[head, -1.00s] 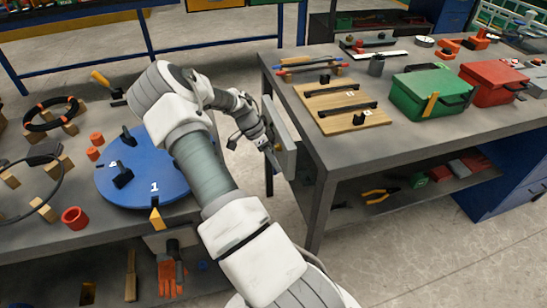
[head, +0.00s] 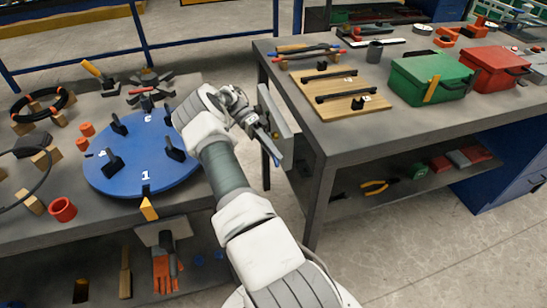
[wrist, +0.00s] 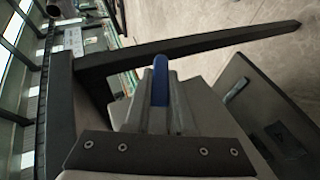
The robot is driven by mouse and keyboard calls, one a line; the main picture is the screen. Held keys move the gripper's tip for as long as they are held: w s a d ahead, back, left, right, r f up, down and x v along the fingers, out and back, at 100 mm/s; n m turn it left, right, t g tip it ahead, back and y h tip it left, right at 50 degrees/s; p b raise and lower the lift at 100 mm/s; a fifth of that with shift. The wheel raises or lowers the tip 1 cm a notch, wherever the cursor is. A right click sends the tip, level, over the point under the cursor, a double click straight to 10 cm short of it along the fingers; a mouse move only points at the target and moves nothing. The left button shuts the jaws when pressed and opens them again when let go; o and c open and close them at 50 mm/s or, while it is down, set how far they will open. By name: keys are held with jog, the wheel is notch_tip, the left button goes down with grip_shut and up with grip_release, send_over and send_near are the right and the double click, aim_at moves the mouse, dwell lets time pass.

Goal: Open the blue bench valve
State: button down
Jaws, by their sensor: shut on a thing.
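The valve's blue handle (wrist: 160,80) shows in the wrist view as a narrow blue piece between my two grey fingers. My gripper (wrist: 158,98) is shut on it. In the head view my gripper (head: 268,138) is at the left end of the right bench, beside a grey upright panel (head: 275,115). The handle is too small and too covered there to tell its angle. The valve body and its pipe cannot be made out.
The right bench (head: 345,150) carries a wooden board (head: 375,104), a green box (head: 425,80) and a red box (head: 490,68). The left table holds a blue disc (head: 140,185) with black handles. Bare floor (head: 400,240) lies in front of the right bench.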

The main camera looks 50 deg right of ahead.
jog(key=shift+r+g, duration=0.1)
jog(key=shift+g, duration=0.2)
jog(key=shift+r, duration=0.1)
jog(key=c, duration=0.8)
grip_release()
jog(key=shift+o, duration=0.2)
jog(key=shift+s, duration=0.1)
